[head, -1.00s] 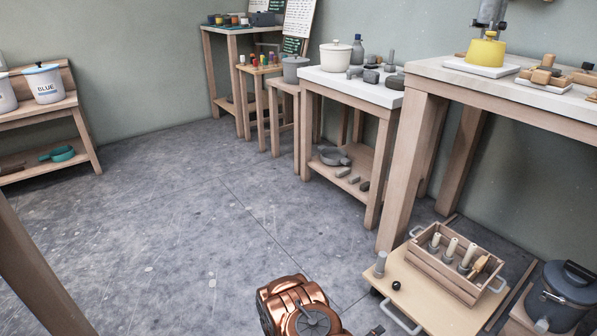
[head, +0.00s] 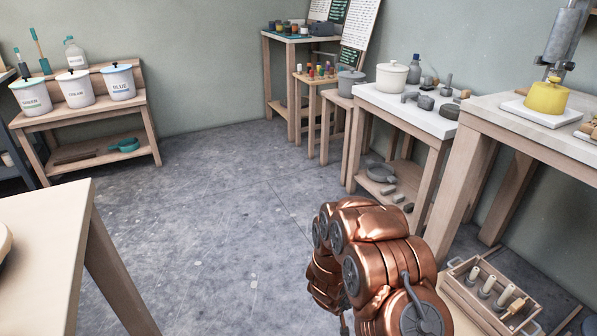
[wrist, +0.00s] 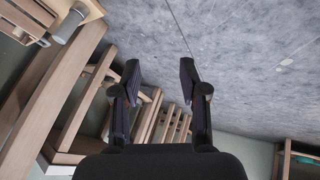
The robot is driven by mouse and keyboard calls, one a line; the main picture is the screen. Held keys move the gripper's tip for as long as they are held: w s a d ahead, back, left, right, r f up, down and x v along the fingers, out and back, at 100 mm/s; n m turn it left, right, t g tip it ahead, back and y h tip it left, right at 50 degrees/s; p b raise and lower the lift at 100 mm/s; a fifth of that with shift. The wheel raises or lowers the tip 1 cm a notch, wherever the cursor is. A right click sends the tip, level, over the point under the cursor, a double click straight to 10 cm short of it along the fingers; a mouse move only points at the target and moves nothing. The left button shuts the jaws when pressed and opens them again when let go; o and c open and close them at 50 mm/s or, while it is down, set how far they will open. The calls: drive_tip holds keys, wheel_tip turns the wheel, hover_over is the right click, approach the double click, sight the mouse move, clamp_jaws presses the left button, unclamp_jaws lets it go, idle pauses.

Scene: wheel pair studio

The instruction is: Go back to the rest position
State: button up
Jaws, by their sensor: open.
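My gripper (wrist: 160,80) shows in the wrist view with its two dark fingers spread apart and nothing between them. Grey floor and wooden table legs lie beyond the fingers. In the head view my copper-coloured arm is folded up at the lower middle, over the floor. The gripper itself cannot be made out in the head view.
A pale table (head: 45,240) stands close at the left. A worktable (head: 540,130) with a yellow pot (head: 546,97) stands at the right, above a wooden crate (head: 470,296). A shelf with labelled buckets (head: 75,88) is at the back left. The middle floor (head: 225,220) is clear.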

drive_tip(key=s+a+r+y+p, duration=0.1)
drive_tip(key=a+r+y+p, duration=0.2)
drive_tip(key=r, duration=0.7)
drive_tip(key=a+r+y+p, duration=0.1)
drive_tip(key=a+r+p, duration=0.35)
drive_tip(key=r, duration=0.55)
drive_tip(key=s+a+r+g+y+p, duration=0.1)
drive_tip(key=s+r+p, duration=0.25)
drive_tip(key=r, duration=0.55)
drive_tip(key=s+a+r+g+y+p, duration=0.15)
drive_tip(key=s+r, duration=0.35)
drive_tip(key=r, duration=0.5)
drive_tip(key=s+d+r+g+h+p, duration=0.1)
drive_tip(key=s+d+r+p, duration=0.3)
drive_tip(key=s+r, duration=0.4)
drive_tip(key=s+d+r+g+p, duration=0.2)
drive_tip(key=s+d+r+p, duration=0.2)
drive_tip(key=s+r, duration=0.5)
drive_tip(key=s+d+r+g+h+p, duration=0.1)
drive_tip(key=s+d+r+g+p, duration=0.1)
drive_tip(key=s+d+r+p, duration=0.3)
drive_tip(key=s+r, duration=0.4)
drive_tip(key=s, duration=0.4)
drive_tip(key=shift+m+h+p, duration=0.35)
drive_tip(key=shift+m+p, duration=0.05)
drive_tip(key=shift+s, duration=0.1)
